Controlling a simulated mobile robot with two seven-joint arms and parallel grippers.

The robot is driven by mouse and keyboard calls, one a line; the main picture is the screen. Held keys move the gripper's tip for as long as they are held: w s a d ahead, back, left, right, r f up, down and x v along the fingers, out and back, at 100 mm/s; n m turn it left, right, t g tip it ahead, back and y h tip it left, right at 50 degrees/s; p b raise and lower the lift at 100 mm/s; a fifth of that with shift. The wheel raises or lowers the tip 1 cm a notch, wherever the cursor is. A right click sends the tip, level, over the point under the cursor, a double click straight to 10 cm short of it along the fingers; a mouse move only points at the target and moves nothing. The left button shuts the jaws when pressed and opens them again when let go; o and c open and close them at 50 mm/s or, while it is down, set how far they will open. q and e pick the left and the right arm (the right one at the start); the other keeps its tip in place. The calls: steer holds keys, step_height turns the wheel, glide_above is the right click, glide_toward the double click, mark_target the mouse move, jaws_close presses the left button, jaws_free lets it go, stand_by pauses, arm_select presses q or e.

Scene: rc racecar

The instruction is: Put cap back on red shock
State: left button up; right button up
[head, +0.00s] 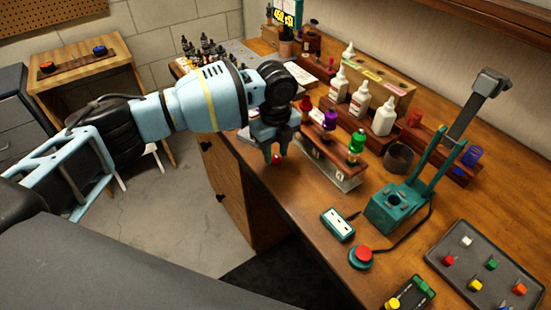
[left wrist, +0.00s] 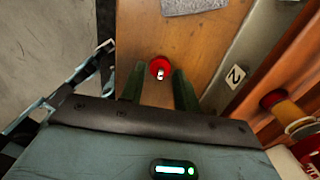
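A small red cap (head: 276,160) is at the wooden bench near its left edge. It also shows in the left wrist view (left wrist: 160,68), with a small pale spot on it. My left gripper (head: 275,152) points down over it, with one finger on each side. In the left wrist view the fingers (left wrist: 158,88) are apart, with a visible gap to the cap. A red shock (head: 305,104) stands in the numbered rack (head: 345,178), partly hidden behind my gripper. My right gripper is not in view.
A purple shock (head: 329,121) and a green shock (head: 356,146) stand in the same rack, close to my left gripper. White bottles (head: 384,117) stand behind. A teal stand (head: 392,207) and a red button (head: 362,255) are to the right.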

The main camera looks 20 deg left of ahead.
arm_select(q)
steer(key=shift+f, duration=0.15)
steer(key=shift+c, duration=0.3)
jaws_close()
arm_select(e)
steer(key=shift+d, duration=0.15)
arm_select(q)
steer(key=shift+r, duration=0.2)
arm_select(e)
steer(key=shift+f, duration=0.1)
